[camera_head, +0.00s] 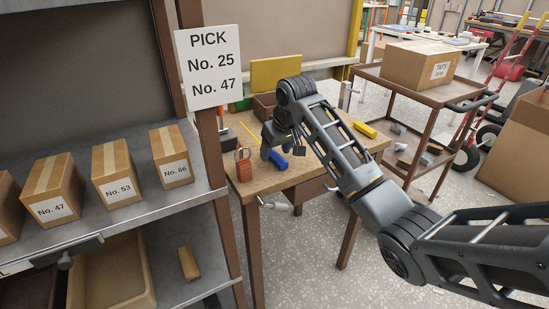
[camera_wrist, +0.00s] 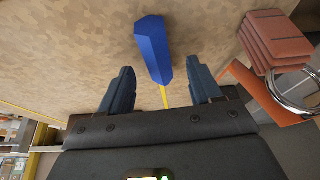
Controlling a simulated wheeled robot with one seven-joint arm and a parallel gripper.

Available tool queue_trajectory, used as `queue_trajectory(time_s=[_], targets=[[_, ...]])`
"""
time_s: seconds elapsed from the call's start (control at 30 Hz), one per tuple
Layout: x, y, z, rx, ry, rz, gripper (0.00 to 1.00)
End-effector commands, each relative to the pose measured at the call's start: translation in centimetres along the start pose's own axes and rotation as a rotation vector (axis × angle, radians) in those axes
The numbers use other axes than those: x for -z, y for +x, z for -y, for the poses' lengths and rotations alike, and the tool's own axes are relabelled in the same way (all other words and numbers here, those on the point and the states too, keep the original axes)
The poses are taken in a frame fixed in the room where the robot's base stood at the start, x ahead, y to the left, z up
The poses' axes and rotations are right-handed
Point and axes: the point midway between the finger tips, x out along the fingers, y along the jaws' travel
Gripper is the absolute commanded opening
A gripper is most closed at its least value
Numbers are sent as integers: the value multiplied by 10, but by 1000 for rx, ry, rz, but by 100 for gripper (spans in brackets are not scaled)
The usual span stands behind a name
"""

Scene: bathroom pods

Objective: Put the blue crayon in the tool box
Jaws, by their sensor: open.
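The blue crayon (camera_wrist: 152,48) is a faceted blue stick lying on the wooden workbench (camera_wrist: 75,50). In the wrist view it lies just ahead of and between my gripper's fingers (camera_wrist: 159,68), a little above centre. A thin yellow piece shows below its near end. My gripper is open with nothing between its fingers. In the head view the crayon (camera_head: 279,161) shows partly beside my gripper (camera_head: 271,150), low over the bench. A brown open-topped box (camera_head: 262,106) stands behind my wrist, partly hidden; I cannot tell for sure that it is the tool box.
A red-orange item with a metal ring (camera_head: 243,166) stands at the bench's left front, close to my gripper; it shows at right in the wrist view (camera_wrist: 272,42). A yellow object (camera_head: 365,129) lies at the bench's right. A shelf with numbered boxes (camera_head: 117,172) is left.

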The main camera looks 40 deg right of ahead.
Motion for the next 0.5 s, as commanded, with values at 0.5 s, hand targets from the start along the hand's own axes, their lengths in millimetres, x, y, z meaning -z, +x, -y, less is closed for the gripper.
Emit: queue_trajectory(time_s=[0.5], targets=[[0,13,0,0,0,0,64]])
